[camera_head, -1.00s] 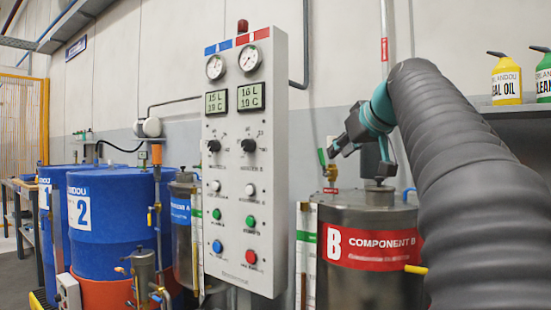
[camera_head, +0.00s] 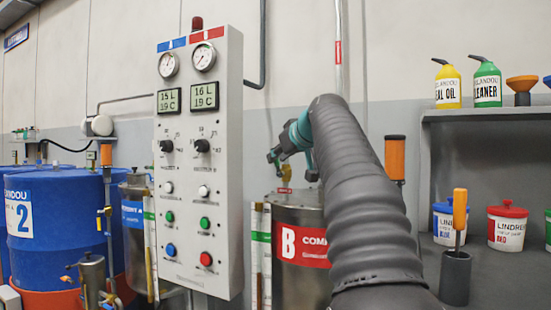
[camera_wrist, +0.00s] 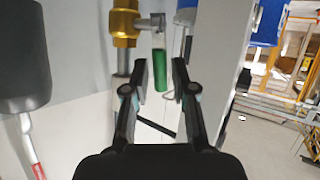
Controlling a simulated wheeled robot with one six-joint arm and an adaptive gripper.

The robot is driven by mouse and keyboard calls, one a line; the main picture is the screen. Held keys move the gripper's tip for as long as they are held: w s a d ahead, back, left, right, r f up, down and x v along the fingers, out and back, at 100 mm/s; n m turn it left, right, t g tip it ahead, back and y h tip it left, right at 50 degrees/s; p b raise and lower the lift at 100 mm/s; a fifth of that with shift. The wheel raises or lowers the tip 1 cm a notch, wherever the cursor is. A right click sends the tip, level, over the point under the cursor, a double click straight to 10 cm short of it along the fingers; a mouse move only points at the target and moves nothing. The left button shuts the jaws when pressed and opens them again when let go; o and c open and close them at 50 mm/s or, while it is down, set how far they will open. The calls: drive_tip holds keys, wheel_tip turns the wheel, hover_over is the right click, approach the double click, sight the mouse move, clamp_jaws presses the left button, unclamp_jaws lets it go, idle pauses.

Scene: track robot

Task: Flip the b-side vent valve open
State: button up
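The b-side vent valve (camera_wrist: 124,24) is brass, with a green-sleeved lever (camera_wrist: 160,66) in the wrist view. In the head view, its brass body (camera_head: 285,171) is partly hidden by my gripper on top of the component B tank (camera_head: 287,212), and I cannot make out its lever there. My gripper (camera_wrist: 160,66) is open, its two black fingers on either side of the lever's green end. I cannot tell whether either finger touches it. In the head view my gripper (camera_head: 274,156) is small and seen from behind.
The control panel (camera_head: 221,130) with gauges and buttons stands left of the tank. A shelf (camera_head: 500,113) at right holds yellow (camera_head: 448,88) and green (camera_head: 487,84) bottles, with tubs below. Blue drums (camera_head: 60,225) stand far left. A dark cylinder (camera_wrist: 22,58) is left in the wrist view.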

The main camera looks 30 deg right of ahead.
drive_tip(key=shift+x, duration=1.1)
clamp_jaws()
drive_tip(key=b, duration=0.1)
drive_tip(key=t+b, duration=0.1)
drive_tip(key=b, duration=0.1)
drive_tip(key=shift+s+d+f+m, duration=0.2)
drive_tip(key=shift+s+f+m, duration=0.05)
drive_tip(key=shift+f+m, duration=0.1)
drive_tip(key=shift+s+d+r+t+y+b, duration=0.15)
drive_tip(key=shift+t+y+b, duration=0.25)
drive_tip(key=shift+b, duration=0.5)
drive_tip(key=shift+r+m+t+b, duration=0.15)
drive_tip(key=shift+m+t+b, duration=0.1)
drive_tip(key=shift+t+b, duration=0.05)
drive_tip(key=shift+r, duration=0.1)
